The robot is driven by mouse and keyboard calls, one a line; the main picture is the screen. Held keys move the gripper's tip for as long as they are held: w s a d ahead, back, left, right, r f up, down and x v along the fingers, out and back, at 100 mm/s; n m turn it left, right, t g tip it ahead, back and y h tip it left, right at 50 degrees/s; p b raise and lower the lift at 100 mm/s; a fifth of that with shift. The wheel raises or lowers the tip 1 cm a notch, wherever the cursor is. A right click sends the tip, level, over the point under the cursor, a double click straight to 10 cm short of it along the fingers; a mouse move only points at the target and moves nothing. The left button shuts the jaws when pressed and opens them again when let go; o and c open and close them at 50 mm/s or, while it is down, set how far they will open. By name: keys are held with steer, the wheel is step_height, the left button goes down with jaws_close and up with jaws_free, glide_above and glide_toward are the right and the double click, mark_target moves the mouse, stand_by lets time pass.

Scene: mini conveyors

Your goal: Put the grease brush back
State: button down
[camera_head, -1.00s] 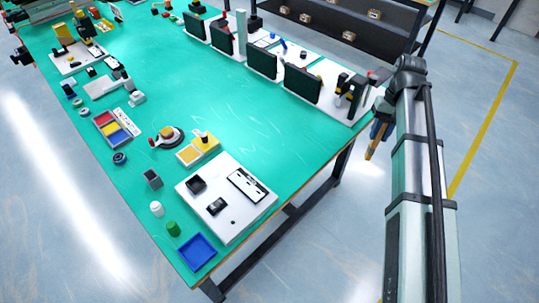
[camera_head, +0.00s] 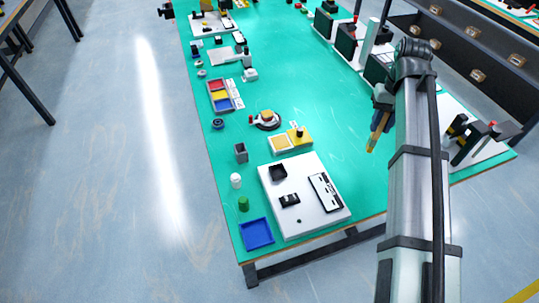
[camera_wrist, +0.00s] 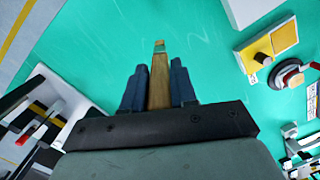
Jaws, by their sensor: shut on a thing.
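My gripper (camera_head: 380,118) is shut on the grease brush (camera_head: 373,140), above the right side of the green table. In the wrist view, the brush's wooden handle (camera_wrist: 159,80) stands between the two dark fingers of my gripper (camera_wrist: 158,86). A small grey open-topped box (camera_head: 241,153) stands near the table's left edge, well away from my gripper. I cannot tell which spot belongs to the brush.
A white board (camera_head: 280,217) with dark parts and a blue tray (camera_head: 257,233) are at the near end. Black screens line the far right. The green table's (camera_head: 330,110) middle is clear.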

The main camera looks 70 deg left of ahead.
steer(key=s+a+r+n, duration=0.15)
steer(key=s+a, duration=0.35)
steer(key=s, duration=0.7)
steer(key=s+a+r+n+t, duration=0.15)
steer(key=s+a, duration=0.25)
steer(key=s, duration=0.8)
steer(key=s+a+n, duration=0.2)
steer(key=s+a, duration=0.3)
steer(key=s, duration=0.8)
step_height(320, 180, down, 9)
steer(key=shift+w+y, duration=0.15)
steer(key=shift+y, duration=0.25)
steer(key=shift+a, duration=0.1)
steer(key=c, duration=0.9)
jaws_free()
step_height(320, 180, up, 12)
steer(key=shift+r, duration=0.15)
